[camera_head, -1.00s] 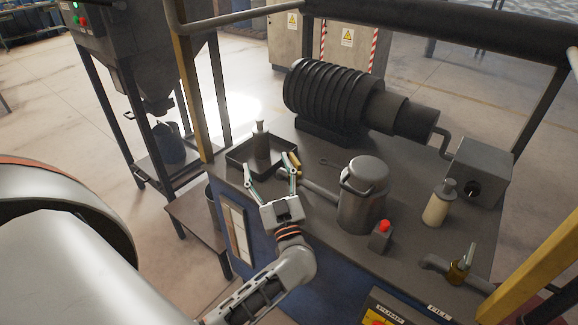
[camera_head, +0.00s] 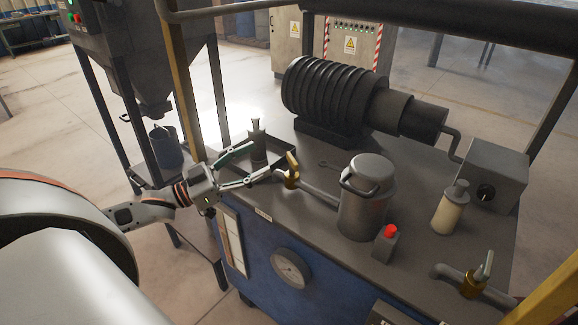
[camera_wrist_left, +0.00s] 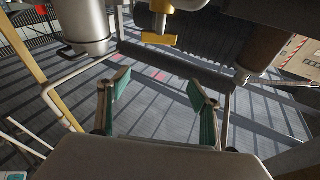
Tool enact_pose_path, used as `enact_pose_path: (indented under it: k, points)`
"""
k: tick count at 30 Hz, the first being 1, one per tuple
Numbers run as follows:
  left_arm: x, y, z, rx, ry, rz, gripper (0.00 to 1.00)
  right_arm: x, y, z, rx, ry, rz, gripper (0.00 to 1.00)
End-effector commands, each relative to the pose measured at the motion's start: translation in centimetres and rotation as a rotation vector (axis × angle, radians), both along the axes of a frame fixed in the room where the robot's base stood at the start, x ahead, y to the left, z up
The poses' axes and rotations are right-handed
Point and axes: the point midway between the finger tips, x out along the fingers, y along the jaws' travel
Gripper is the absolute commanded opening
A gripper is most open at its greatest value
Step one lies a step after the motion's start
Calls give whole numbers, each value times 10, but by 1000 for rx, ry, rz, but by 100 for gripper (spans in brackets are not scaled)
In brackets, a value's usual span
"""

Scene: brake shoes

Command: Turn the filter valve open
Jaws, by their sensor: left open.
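My right gripper is out of view.
The canister (camera_head: 365,205) stands right of the valve, with a red button box (camera_head: 387,243) beside it. A dark tray (camera_head: 283,158) with a bottle (camera_head: 257,140) lies behind my fingers. A second brass valve (camera_head: 473,285) is at the lower right. A yellow post (camera_head: 180,85) rises behind my wrist.

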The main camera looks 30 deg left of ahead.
Motion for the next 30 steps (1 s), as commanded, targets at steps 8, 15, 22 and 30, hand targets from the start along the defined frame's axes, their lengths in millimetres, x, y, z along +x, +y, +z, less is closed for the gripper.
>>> enact_pose_path:
  k: [8, 15, 22, 30]
  points:
    - [5, -5, -27, 49, 228, -91, 64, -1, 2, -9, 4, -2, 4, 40]
    - [13, -11, -28, 46, 246, -96, 64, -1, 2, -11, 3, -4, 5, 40]
    - [32, -24, -29, 46, 244, -96, 64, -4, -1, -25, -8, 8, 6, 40]
    - [53, -39, -28, 44, 244, -96, 64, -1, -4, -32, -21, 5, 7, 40]
